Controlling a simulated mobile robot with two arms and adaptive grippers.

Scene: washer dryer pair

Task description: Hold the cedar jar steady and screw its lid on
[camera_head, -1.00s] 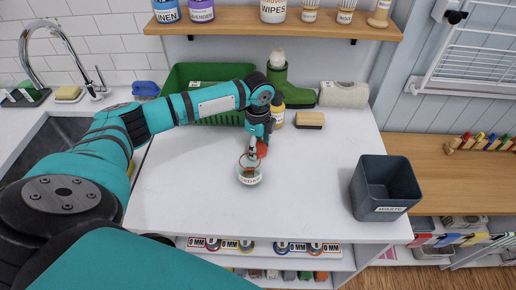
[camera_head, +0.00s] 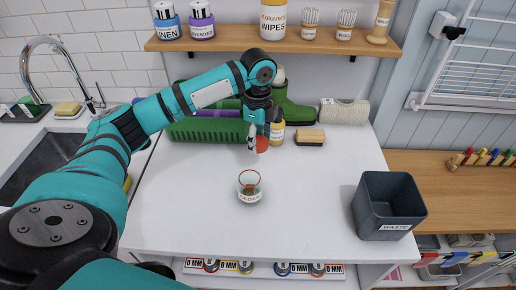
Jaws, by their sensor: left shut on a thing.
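The cedar jar (camera_head: 250,190) is a small clear glass with a red ring at its rim and a label reading CEDAR. It stands upright on the white counter, its top uncovered, with brownish contents low inside. My left gripper (camera_head: 257,143) hangs behind and above the jar, apart from it. It is shut on a small red-orange round piece (camera_head: 262,144) that looks like the lid, partly hidden by the fingers. My right gripper is not in view, and nothing holds the jar.
A green basket (camera_head: 208,131), green boot (camera_head: 296,112), yellow-labelled bottle (camera_head: 277,133) and brush (camera_head: 310,137) stand behind. A dark waste bin (camera_head: 389,207) stands at the right. The counter (camera_head: 310,200) around the jar is clear.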

